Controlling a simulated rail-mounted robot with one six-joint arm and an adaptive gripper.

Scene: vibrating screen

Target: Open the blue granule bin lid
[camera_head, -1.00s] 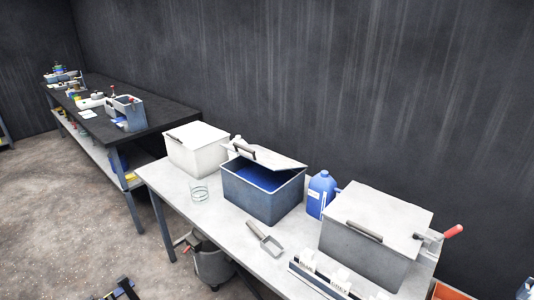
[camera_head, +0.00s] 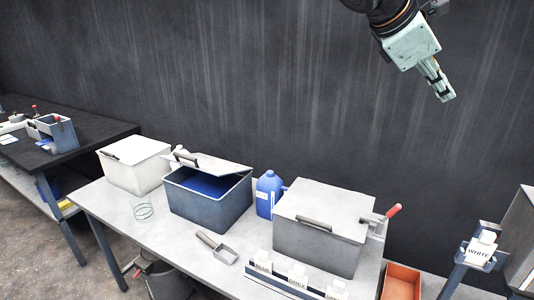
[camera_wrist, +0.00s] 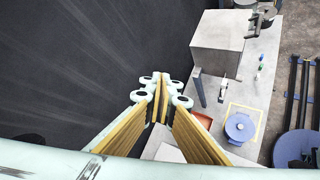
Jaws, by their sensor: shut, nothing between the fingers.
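The blue granule bin (camera_head: 195,207) stands on the light bench in the head view. Its pale lid (camera_head: 222,164) is tilted up, with a dark handle (camera_head: 186,159) on its raised edge, and blue contents show through the gap. My gripper (camera_head: 444,98) is high at the upper right, in front of the dark wall and well away from the bin. It is shut and empty. Its yellow-padded fingers (camera_wrist: 163,88) also show in the wrist view, where I cannot make out the blue bin.
A white lidded bin (camera_head: 130,172) stands left of the blue bin. A blue jug (camera_head: 266,201) and a grey lidded bin (camera_head: 310,246) stand to its right. A scoop (camera_head: 222,253) and a glass beaker (camera_head: 143,212) are in front. An orange tray (camera_head: 401,285) is farther right.

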